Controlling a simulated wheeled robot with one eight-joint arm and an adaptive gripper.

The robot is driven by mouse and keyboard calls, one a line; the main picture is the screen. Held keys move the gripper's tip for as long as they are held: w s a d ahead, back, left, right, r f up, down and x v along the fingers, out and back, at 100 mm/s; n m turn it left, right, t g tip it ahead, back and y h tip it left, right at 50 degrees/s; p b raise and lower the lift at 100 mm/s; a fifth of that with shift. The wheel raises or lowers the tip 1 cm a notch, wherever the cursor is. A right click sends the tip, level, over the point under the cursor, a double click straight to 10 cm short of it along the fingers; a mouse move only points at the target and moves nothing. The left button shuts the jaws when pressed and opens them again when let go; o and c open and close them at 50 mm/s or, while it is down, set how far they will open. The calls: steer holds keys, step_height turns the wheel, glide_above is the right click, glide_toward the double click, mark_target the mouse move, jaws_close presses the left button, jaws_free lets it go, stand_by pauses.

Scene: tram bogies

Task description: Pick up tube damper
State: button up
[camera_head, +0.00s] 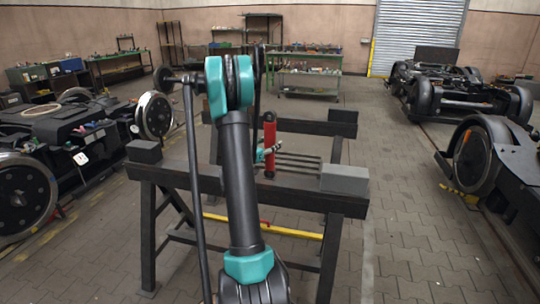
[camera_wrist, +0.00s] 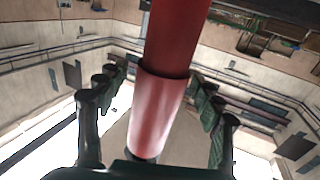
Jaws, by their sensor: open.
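The tube damper (camera_head: 269,132) is a red cylinder with a dark top end. It stands upright at the black trestle stand in the head view. In the wrist view the damper (camera_wrist: 163,105) fills the middle, with a dark red upper section and a lighter pinkish-red section below. My gripper (camera_wrist: 158,84) is open, with its dark fingers on either side of the damper and gaps visible on both sides. In the head view my gripper (camera_head: 263,154) is small and beside the damper's middle, partly hidden by my arm.
The black stand (camera_head: 300,190) has a grey block (camera_head: 344,179) on its right end and dark parallel bars (camera_head: 300,164) behind. Bogies stand left (camera_head: 70,135) and right (camera_head: 460,90). A shelf cart (camera_head: 308,75) stands behind. Paved floor is open right of the stand.

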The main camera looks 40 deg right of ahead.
steer(key=shift+d, duration=0.1)
steer(key=shift+c, duration=0.4)
jaws_close()
